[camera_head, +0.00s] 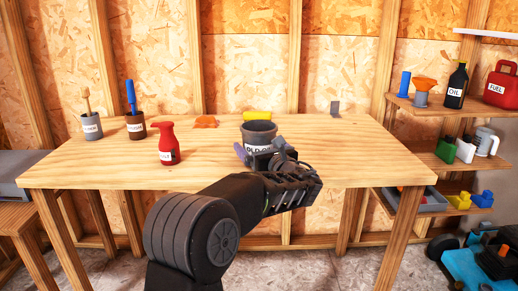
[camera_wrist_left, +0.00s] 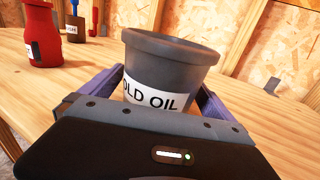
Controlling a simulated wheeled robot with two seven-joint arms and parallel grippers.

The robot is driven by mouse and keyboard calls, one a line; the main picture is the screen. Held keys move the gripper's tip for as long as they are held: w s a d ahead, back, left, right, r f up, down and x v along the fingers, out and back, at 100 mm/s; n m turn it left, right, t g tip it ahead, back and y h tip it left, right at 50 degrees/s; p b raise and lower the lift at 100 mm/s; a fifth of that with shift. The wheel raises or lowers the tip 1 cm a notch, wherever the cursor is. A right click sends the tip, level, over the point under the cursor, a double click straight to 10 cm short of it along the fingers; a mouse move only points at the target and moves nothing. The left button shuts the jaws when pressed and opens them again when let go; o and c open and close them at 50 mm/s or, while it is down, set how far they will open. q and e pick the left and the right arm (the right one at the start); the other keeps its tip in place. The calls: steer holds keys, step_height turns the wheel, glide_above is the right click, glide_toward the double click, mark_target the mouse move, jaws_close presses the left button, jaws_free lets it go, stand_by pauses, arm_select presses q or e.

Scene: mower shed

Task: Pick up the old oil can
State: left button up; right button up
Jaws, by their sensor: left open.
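The old oil can (camera_head: 259,133) is a dark grey, wide-rimmed tub with a white label, standing upright on the wooden workbench (camera_head: 98,174). In the left wrist view the old oil can (camera_wrist_left: 168,68) stands between the fingers, its label reading "OLD OIL" with the first letter partly cut off. My left gripper (camera_head: 258,154) is open, with one purple finger on each side of the can; contact cannot be told. The arm hides the can's lower part in the head view. My right gripper is not in view.
A red bottle (camera_head: 167,146) and two labelled cups, one grey (camera_head: 91,128) and one brown (camera_head: 135,128), stand left on the bench. An orange rag (camera_head: 206,122) and a yellow item (camera_head: 257,115) lie behind. Shelves (camera_head: 440,105) at right hold several containers.

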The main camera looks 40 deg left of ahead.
arm_select(q)
steer(key=shift+c, duration=0.2)
steer(key=c, duration=1.6)
steer(key=shift+o, duration=0.2)
steer(key=shift+r, duration=0.25)
step_height(320, 180, up, 10)
steer(key=p, duration=0.4)
steer(key=shift+f, duration=0.2)
stand_by(0.5)
